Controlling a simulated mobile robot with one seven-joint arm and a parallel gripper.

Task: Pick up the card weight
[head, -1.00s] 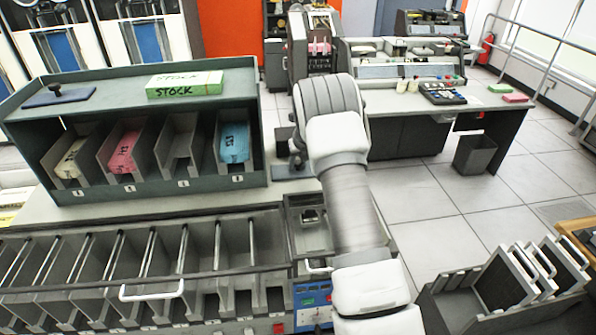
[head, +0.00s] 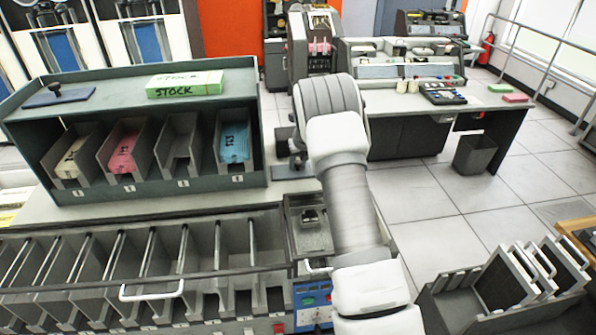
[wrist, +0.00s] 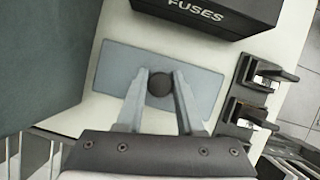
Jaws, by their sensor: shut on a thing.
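The card weight (wrist: 205,92), a flat blue-grey plate with a round black knob, lies on a pale surface in the wrist view. My gripper (wrist: 160,82) is above it, with its two fingers shut on the knob from either side. The plate looks flat on the surface; I cannot tell if it is lifted at all. A similar dark plate with a knob (head: 57,94) lies on top of the green shelf at the left.
A black box marked FUSES (wrist: 222,14) stands just beyond the plate. Dark brackets (wrist: 250,110) are close on its right. The green shelf unit (head: 165,193) holds card trays, with a STOCK card block (head: 185,84) on top. A slotted sorter (head: 150,270) is in front.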

